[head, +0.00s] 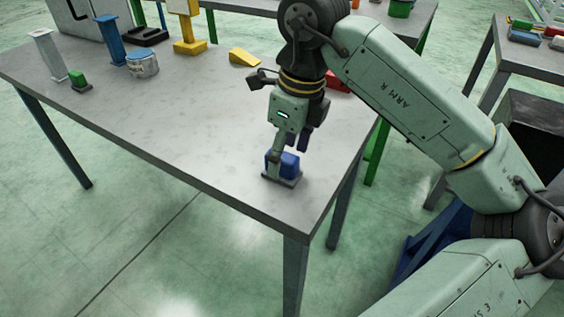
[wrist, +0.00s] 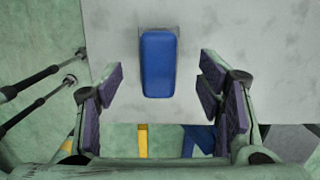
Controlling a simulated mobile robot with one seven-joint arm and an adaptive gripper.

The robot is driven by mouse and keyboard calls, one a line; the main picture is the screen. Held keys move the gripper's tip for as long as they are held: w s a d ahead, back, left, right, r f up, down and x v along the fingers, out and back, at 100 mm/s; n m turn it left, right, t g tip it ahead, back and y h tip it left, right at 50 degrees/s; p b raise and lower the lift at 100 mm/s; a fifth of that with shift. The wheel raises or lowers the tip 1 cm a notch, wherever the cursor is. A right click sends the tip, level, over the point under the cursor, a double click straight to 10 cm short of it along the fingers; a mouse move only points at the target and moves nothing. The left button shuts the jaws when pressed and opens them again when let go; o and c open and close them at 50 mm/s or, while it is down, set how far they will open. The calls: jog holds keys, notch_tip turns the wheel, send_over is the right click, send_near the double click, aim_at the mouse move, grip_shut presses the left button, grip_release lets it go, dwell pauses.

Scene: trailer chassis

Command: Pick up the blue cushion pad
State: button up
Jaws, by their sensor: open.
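The blue cushion pad (head: 289,162) stands on a small dark base plate near the front right corner of the grey table (head: 190,120). In the wrist view the blue pad (wrist: 158,64) lies ahead of and between the open fingers, with clear space on both sides. My gripper (head: 291,143) is just above and around the pad's upper part in the head view, pointing down; one finger hides part of it. I cannot tell whether a finger touches the pad.
A yellow wedge (head: 243,57) and a red block (head: 337,84) lie behind my arm. A paint can (head: 142,66), a green block (head: 78,78) and blue and white posts stand at the table's left. The table's middle is clear; its front edge is close to the pad.

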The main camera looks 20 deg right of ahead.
aim_at(284, 156)
jog(key=shift+w+a+f, duration=0.15)
jog(key=shift+f, duration=0.7)
jog(key=shift+w+a+f, duration=0.1)
jog(key=shift+a+f, duration=0.05)
jog(key=shift+f, duration=0.7)
jog(key=c, duration=1.3)
